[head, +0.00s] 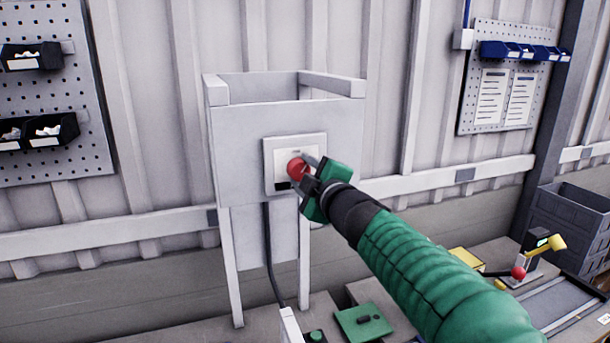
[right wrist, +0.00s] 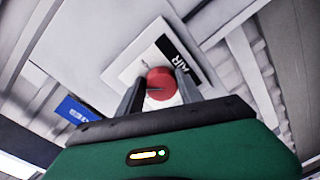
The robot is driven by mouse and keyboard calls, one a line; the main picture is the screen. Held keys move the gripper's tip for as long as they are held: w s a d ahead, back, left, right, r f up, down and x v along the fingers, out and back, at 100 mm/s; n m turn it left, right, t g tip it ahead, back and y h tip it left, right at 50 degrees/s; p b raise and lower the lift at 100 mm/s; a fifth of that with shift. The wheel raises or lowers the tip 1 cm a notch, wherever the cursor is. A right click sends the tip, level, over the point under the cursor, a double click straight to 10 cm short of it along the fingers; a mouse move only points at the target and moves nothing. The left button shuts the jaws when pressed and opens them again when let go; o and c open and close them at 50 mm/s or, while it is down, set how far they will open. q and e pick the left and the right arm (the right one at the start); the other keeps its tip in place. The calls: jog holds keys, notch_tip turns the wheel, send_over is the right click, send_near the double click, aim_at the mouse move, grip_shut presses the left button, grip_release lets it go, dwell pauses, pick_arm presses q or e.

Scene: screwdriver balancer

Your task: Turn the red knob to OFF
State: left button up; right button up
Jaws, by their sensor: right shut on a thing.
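The red knob (head: 297,168) sits on a pale square plate (head: 282,147) on the front of a white stand. It also shows in the right wrist view (right wrist: 160,84), where the plate carries a black label reading "AIR" (right wrist: 180,60). My right gripper (head: 306,172) is at the knob, with one finger on each side of it. In the right wrist view the two dark fingers (right wrist: 158,92) are shut on the knob. Part of the plate is hidden behind the gripper in the head view. My left gripper is not in view.
The white stand (head: 235,130) stands against the ribbed wall, with a dark cable hanging below the plate. A bench below holds a green board (head: 363,322) and a yellow-handled device with a red ball (head: 518,272). Pegboards with bins hang left and right.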

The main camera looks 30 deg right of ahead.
jog(key=shift+a+f+n+b, duration=0.1)
jog(key=shift+n+b, duration=0.35)
jog(key=shift+n, duration=3.15)
jog(key=shift+w+f+h, duration=0.1)
jog(key=shift+h, duration=0.3)
jog(key=o, duration=1)
jog(key=shift+c, duration=0.2)
jog(key=o, duration=0.4)
jog(key=shift+a+r, duration=0.1)
jog(key=shift+r, duration=0.1)
